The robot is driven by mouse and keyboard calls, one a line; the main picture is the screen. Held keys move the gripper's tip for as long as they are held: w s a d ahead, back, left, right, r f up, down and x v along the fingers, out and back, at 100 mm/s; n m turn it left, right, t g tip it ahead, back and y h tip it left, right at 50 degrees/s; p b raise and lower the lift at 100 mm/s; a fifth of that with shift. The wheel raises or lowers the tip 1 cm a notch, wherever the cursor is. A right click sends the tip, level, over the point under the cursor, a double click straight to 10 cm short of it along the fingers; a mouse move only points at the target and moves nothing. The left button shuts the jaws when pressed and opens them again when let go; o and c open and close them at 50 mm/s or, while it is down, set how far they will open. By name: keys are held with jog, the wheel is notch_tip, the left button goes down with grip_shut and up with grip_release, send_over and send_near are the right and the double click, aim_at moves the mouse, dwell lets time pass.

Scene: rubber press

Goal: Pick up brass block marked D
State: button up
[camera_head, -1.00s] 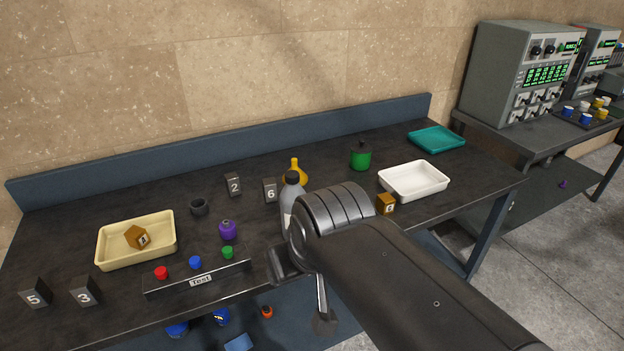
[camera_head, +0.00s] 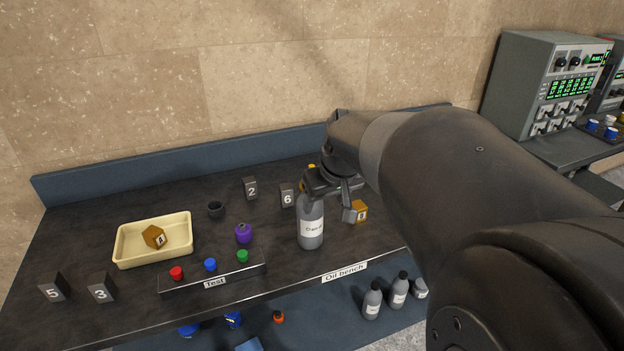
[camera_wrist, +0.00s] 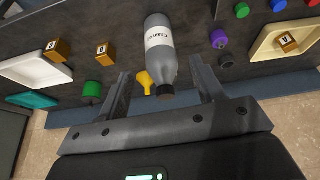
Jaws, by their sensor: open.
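A brass block (camera_head: 154,237) with a dark mark on a pale label lies in the cream tray (camera_head: 123,262). A second brass block (camera_head: 358,211) stands on the bench, partly covered by my gripper. The wrist view shows two brass blocks outside the tray, one (camera_wrist: 58,50) by the white tray and another (camera_wrist: 105,52) nearer the bottle, plus the block in the cream tray (camera_wrist: 288,42). The letters are too small to read surely. My gripper (camera_head: 330,197) is open and empty, above the bench near the grey bottle (camera_head: 311,228). Its spread fingers also show in the wrist view (camera_wrist: 162,75).
The bottle stands close to my gripper. Purple (camera_head: 243,233) and yellow (camera_wrist: 145,80) flasks and a green container (camera_wrist: 92,90) stand nearby. Number markers, a dark cup (camera_head: 216,209) and a button strip labelled Test (camera_head: 215,283) occupy the left. The white tray (camera_wrist: 35,72) is beyond the blocks.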

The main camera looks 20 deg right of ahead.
jog(key=w+d+f, duration=0.4)
jog(key=w+d, duration=0.3)
jog(key=d, duration=0.1)
send_near(359, 206)
jog(key=x, duration=0.5)
jog(key=shift+w+d, duration=0.1)
jog(key=shift+d, duration=0.1)
jog(key=shift+x, duration=3.2)
jog(key=shift+a, duration=0.15)
grip_shut()
